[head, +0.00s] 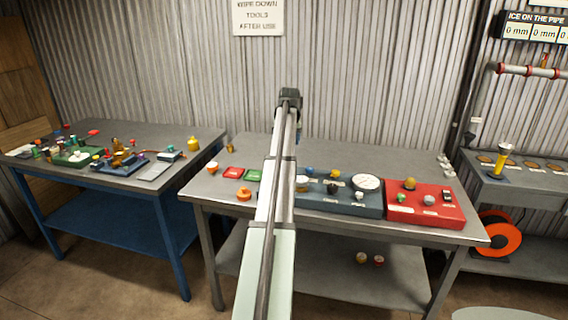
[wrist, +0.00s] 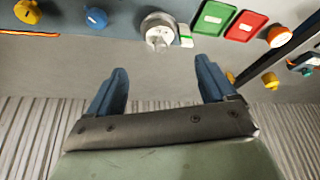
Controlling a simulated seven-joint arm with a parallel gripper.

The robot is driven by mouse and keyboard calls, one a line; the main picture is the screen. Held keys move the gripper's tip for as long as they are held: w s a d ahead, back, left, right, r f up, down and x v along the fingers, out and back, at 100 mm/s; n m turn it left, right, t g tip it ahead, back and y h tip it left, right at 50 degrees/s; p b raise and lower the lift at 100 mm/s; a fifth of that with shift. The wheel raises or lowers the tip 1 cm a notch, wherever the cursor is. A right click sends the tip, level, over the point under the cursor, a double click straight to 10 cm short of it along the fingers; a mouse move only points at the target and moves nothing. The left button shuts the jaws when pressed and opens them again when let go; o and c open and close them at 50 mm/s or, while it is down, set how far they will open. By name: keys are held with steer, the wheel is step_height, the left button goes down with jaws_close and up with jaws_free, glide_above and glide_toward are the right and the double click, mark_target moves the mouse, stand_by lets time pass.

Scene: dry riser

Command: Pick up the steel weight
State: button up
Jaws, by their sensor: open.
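A shiny silver cylinder, which looks like the steel weight (wrist: 158,32), stands on the grey workbench (wrist: 75,55) in the wrist view, beside a small white and green item. My gripper (wrist: 161,78) is open and empty. Its two blue fingers are apart, with the weight beyond the gap between them.
A green tray (head: 253,175) and a red tray (head: 234,173) lie left of my arm. A blue board (head: 340,205) and a red board (head: 425,214) with small items fill the right. A cluttered blue-legged bench (head: 155,184) stands left. The corrugated wall is close behind.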

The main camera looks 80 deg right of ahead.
steer(key=x, duration=1)
steer(key=shift+w+d+f, duration=0.1)
steer(key=shift+d+f, duration=0.05)
steer(key=shift+f, duration=0.15)
steer(key=c, duration=1.3)
